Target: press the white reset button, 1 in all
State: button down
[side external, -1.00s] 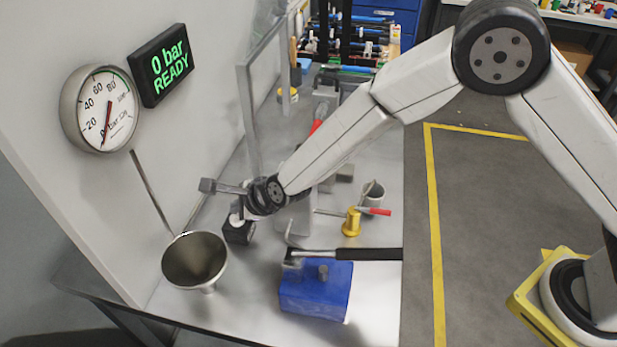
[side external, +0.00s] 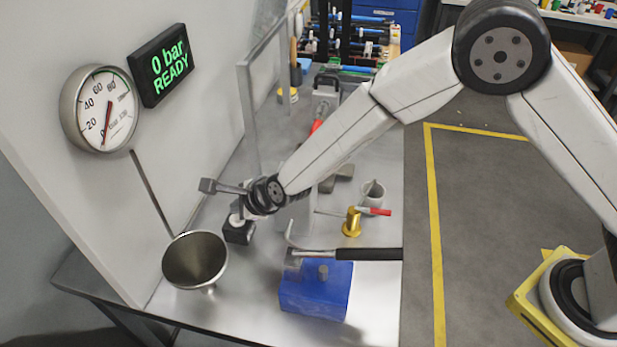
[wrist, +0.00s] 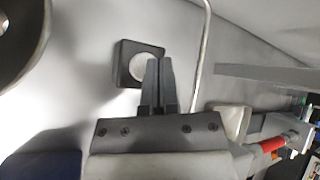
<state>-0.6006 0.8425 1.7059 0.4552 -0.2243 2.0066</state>
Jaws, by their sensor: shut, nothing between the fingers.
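The white reset button (wrist: 143,67) is a round cap on a small dark square box. In the wrist view my gripper (wrist: 158,61) is shut and empty, its dark fingertips overlapping the button's right edge. I cannot tell whether the fingertips touch it. In the side view the button box (side external: 239,232) stands on the bench, with the white button (side external: 235,219) partly visible on top. My gripper (side external: 246,209) is just above it, its fingertips hard to make out. The wall display (side external: 162,65) reads "0 bar READY".
A round gauge (side external: 99,109) on the panel points near zero. A metal funnel (side external: 195,260) stands in front of the box.

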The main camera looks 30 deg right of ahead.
jog(key=shift+f, duration=0.9)
dwell(1.8)
jog(key=shift+r, duration=0.85)
jog(key=shift+r, duration=0.15)
jog(key=shift+r, duration=2.35)
jog(key=shift+d, duration=0.1)
